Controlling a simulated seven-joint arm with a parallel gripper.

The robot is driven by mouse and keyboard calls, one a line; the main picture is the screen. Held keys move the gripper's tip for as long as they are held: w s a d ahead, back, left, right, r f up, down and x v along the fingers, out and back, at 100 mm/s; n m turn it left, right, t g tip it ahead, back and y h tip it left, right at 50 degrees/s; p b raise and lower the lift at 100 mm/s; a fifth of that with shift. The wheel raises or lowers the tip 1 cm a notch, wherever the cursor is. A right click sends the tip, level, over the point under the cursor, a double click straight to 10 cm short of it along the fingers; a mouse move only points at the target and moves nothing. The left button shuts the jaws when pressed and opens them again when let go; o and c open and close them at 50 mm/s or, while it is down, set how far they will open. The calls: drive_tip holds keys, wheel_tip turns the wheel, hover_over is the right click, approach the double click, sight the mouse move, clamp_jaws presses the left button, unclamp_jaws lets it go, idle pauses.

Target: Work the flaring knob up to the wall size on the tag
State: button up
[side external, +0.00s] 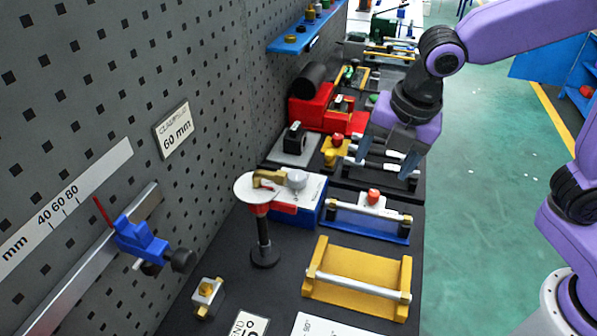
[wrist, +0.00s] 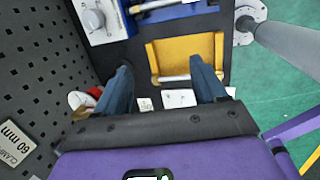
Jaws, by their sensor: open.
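A tag (side external: 174,130) on the grey pegboard reads 60 mm; it also shows at the left of the wrist view (wrist: 15,143). A grey round knob (side external: 298,179) tops a blue and white box; a similar knob (wrist: 93,19) shows in the wrist view. I cannot tell which knob is the flaring one. My gripper (side external: 392,158) is open above the bench, its fingers (wrist: 163,88) apart and empty.
A white disc (side external: 245,190) with a brass lever stands on a black post near the wall. A yellow frame (side external: 358,297) with a metal bar lies at the front. A red machine (side external: 308,107) and several fixtures crowd the far bench. Open green floor lies right.

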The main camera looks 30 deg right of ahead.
sight(297, 175)
drive_tip(key=w+a+r+n+t, duration=0.2)
drive_tip(key=w+a+n, duration=0.5)
drive_tip(key=w+n, duration=0.3)
drive_tip(key=shift+m, duration=0.3)
drive_tip(key=x, duration=1.8)
drive_tip(key=shift+w+d, duration=0.2)
drive_tip(key=shift+d, duration=0.05)
drive_tip(key=c, duration=1.1)
